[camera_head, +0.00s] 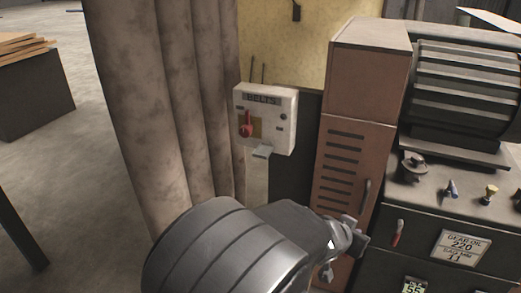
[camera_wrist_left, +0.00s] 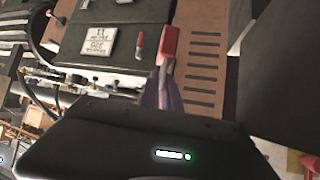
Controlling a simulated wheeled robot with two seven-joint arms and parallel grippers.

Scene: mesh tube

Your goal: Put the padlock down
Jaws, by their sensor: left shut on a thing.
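My left gripper (camera_head: 345,243) is in front of the brown locker (camera_head: 346,165) in the head view, at the end of my grey arm. In the left wrist view a red block-like thing (camera_wrist_left: 169,41), which looks like the padlock, is at the tips of the left gripper (camera_wrist_left: 167,75). The gripper is shut on it and holds it in front of the locker and the dark cabinet. The padlock is too small or hidden to make out in the head view. My right gripper is in neither view.
A white control box (camera_head: 265,119) with a red lever (camera_head: 246,125) is left of the locker. Beige pillars (camera_head: 150,110) stand further left. The dark cabinet (camera_head: 440,235) at the right has a worktop with small fittings and a red handle (camera_head: 397,232).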

